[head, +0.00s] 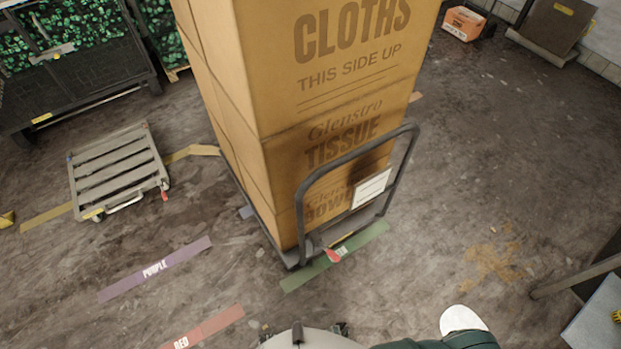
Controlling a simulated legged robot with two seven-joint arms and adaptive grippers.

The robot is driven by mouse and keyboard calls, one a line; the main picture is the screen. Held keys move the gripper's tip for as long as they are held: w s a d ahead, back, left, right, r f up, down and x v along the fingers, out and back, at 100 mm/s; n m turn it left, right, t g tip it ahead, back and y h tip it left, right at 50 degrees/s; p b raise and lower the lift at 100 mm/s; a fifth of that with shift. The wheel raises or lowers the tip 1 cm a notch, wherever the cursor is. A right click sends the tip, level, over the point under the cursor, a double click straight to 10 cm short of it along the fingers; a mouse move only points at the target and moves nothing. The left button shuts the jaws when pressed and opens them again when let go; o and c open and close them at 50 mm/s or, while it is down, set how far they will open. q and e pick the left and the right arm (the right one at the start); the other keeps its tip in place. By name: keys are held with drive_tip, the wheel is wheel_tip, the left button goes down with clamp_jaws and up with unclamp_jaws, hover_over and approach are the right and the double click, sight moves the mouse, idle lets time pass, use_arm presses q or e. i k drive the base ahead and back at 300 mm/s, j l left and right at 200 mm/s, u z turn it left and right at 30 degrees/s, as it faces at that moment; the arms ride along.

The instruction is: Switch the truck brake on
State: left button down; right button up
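A dark platform truck (303,225) with a looped push handle stands in the middle of the head view. It carries a tall stack of brown cardboard boxes (240,90). A small red pedal (332,256), apparently the brake, sticks out low at the truck's near end, below the handle. I cannot tell whether it is up or pressed down. The truck's wheels are mostly hidden under its deck. Neither of my grippers shows in this view.
A green floor strip (300,281) runs under the truck's near end. Purple (155,270) and red (205,328) strips lie to the left. A low slatted trolley (118,168) stands further left, near a dark cage (75,85). Floor right of the truck is mostly clear.

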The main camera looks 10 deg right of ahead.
sight(330, 254)
drive_tip(key=k+l+z, duration=0.2)
drive_tip(key=k, duration=0.7)
drive_tip(key=j, duration=0.1)
